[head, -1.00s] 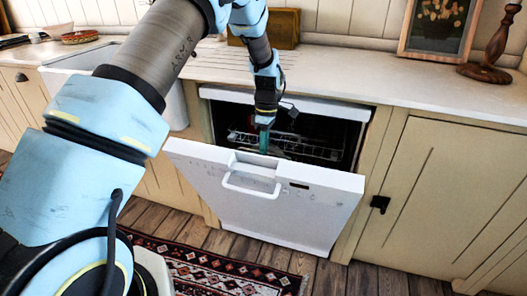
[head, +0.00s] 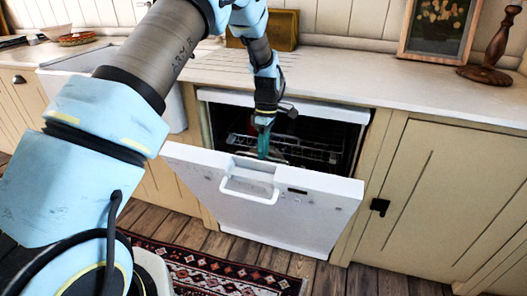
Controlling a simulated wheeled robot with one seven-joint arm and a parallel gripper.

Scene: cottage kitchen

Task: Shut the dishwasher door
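The white dishwasher door (head: 300,213) hangs partly open, tilted out from the cabinet, with its handle (head: 249,188) on the front face near the top edge. The dark dishwasher interior (head: 335,138) shows above it, with a rack (head: 300,147) inside. My gripper (head: 263,152) points down just behind the door's top edge, on the inner side, in front of the opening. Its teal fingers are seen edge-on, and the tips are partly hidden by the door. I cannot tell whether they touch the door or how far apart they are.
The countertop (head: 350,80) runs above the dishwasher, with a picture frame (head: 437,28) and wooden stand (head: 493,50) at right. A sink (head: 75,72) is at left. A cabinet door (head: 430,195) adjoins at right. A patterned rug (head: 215,272) lies on the floor.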

